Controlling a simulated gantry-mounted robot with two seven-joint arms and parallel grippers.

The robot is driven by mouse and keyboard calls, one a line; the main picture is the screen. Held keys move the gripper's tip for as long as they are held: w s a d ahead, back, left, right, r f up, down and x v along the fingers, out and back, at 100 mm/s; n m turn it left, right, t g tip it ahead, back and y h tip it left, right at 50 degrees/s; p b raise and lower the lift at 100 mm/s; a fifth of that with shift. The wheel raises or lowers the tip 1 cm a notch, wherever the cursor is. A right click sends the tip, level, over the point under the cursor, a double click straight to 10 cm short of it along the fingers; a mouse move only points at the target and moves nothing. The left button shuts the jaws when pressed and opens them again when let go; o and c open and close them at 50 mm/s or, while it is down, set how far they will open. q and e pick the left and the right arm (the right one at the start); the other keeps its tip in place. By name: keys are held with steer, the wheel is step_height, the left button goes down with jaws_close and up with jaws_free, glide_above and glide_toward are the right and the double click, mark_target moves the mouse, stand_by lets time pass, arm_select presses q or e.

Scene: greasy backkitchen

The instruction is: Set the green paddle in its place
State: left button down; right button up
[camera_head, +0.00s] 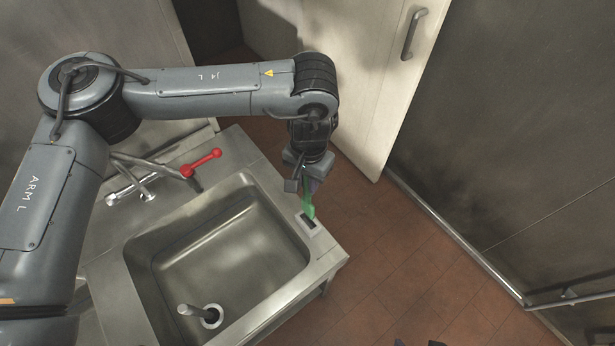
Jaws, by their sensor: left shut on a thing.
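My left gripper (304,186) is shut on the green paddle (309,205) above the right rim of the sink. The paddle is narrow and points downward from the jaws, its upper part hidden by the fingers. A small light grey holder with a dark slot (313,230) sits on the rim right below it. The paddle's lower end overlaps the slot's far edge in this view; I cannot tell whether it is inside the slot or just above it.
A pale door with a handle (412,35) is behind my arm. The tiled floor (400,250) on the right is clear.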

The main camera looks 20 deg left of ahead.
mark_target(307, 190)
arm_select(q)
steer(key=shift+f+b, duration=1.2)
steer(key=shift+f, duration=1.1)
steer(key=shift+r, duration=0.1)
steer(key=shift+p, duration=0.7)
steer(key=shift+f, duration=0.25)
